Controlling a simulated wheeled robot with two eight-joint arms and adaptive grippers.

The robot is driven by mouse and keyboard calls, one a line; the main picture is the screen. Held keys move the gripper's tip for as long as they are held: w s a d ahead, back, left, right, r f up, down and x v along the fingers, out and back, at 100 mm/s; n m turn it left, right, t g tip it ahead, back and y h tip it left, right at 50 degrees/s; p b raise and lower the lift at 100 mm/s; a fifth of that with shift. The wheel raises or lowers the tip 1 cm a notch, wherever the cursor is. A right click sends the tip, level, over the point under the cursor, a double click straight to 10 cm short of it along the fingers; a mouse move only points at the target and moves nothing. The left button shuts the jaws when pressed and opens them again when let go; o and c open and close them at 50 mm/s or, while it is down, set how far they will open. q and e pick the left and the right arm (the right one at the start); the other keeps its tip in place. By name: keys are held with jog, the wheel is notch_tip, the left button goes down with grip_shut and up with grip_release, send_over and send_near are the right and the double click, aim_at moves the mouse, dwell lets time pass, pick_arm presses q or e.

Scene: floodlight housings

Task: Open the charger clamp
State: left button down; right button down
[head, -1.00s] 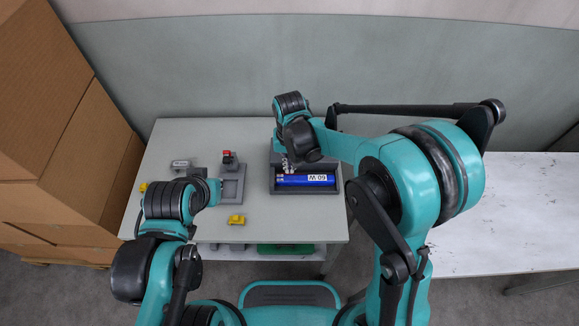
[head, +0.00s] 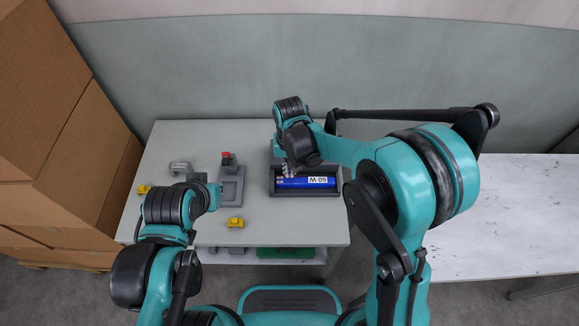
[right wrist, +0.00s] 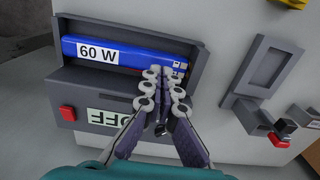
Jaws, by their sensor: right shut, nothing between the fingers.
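The charger is a dark grey box (head: 333,193) on the table, holding a blue 60 W battery (head: 322,182). In the right wrist view the battery (right wrist: 130,52) lies in the box's slot (right wrist: 62,25), beside a red button (right wrist: 67,113) and an OFF label (right wrist: 103,118). My right gripper (head: 287,171) is over the battery's left end in the head view. In the right wrist view its shut, empty fingertips (right wrist: 165,75) overlap the battery's right end; contact cannot be told. I cannot single out a clamp. My left wrist (head: 205,195) is near the small fixture; its fingers are hidden.
A grey fixture (head: 231,188) with a red-tipped part (head: 227,156) stands left of the charger. Yellow blocks (head: 236,222) and a grey part (head: 180,168) lie on the table (head: 262,228). Cardboard boxes (head: 75,130) stand at the left; a white table (head: 510,215) is at the right.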

jog(key=shift+w, duration=0.55)
jog(key=shift+s, duration=0.1)
dwell(0.3)
jog(key=shift+s, duration=0.45)
jog(key=shift+r, duration=0.1)
notch_tip(320, 180, up, 7)
jog(key=p, duration=0.5)
dwell(0.3)
